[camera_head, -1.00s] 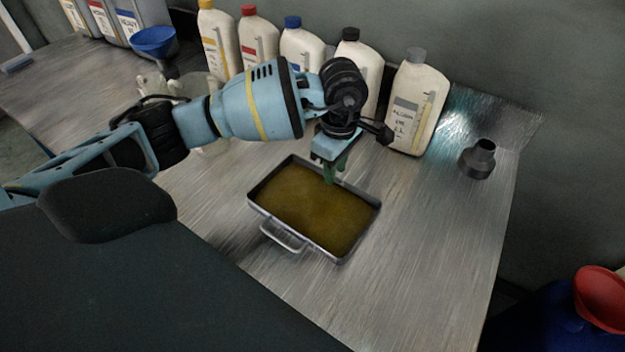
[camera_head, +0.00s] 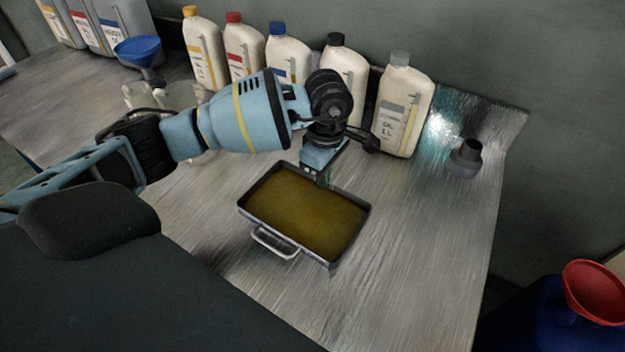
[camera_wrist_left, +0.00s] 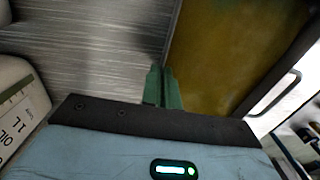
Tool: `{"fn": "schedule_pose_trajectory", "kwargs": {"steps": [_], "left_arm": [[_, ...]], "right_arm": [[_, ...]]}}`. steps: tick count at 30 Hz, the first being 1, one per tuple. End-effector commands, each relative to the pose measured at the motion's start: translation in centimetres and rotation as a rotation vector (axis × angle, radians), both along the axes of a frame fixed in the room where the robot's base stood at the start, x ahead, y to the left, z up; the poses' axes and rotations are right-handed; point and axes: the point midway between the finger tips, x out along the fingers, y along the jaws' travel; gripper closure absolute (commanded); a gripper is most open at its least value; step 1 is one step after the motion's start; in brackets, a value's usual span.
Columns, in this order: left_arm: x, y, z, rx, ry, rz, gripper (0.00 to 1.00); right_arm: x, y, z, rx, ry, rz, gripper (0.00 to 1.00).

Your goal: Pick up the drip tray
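The drip tray (camera_head: 349,237) is a shallow grey metal pan holding brown-yellow oil. It is on the metal worktop, with a wire handle on its near side. My left gripper (camera_head: 325,177) comes down at the tray's far edge. In the left wrist view its green fingers (camera_wrist_left: 162,88) are close together, with the tray's wall (camera_wrist_left: 173,38) running down between them, so they look shut on that edge. The exact contact is hidden by the gripper. In that view the oil is right of the fingers. My right gripper is not in view.
Several white oil bottles (camera_head: 403,110) line the wall behind the tray. A dark nozzle piece (camera_head: 464,160) stands at the right. A blue funnel (camera_head: 137,50) is at the back left, and a red funnel (camera_head: 594,292) is low right. The worktop (camera_head: 420,215) right of the tray is clear.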

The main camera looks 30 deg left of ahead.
Motion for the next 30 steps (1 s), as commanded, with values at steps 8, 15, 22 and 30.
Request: {"fn": "schedule_pose_trajectory", "kwargs": {"steps": [8, 15, 22, 30], "left_arm": [[0.1, 0.0, 0.6, -0.001, -0.002, 0.000, 1.00], [0.1, 0.0, 2.1, 0.000, -0.002, 0.000, 1.00], [0.1, 0.0, 3.4, 0.000, -0.002, 0.001, 1.00], [-0.9, -1.2, 3.7, -0.001, -0.001, -0.003, 1.00]], "right_arm": [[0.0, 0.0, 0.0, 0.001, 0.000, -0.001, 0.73], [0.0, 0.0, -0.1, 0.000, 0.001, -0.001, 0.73], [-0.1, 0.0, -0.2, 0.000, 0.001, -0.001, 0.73], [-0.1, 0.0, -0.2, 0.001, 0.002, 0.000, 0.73]]}}
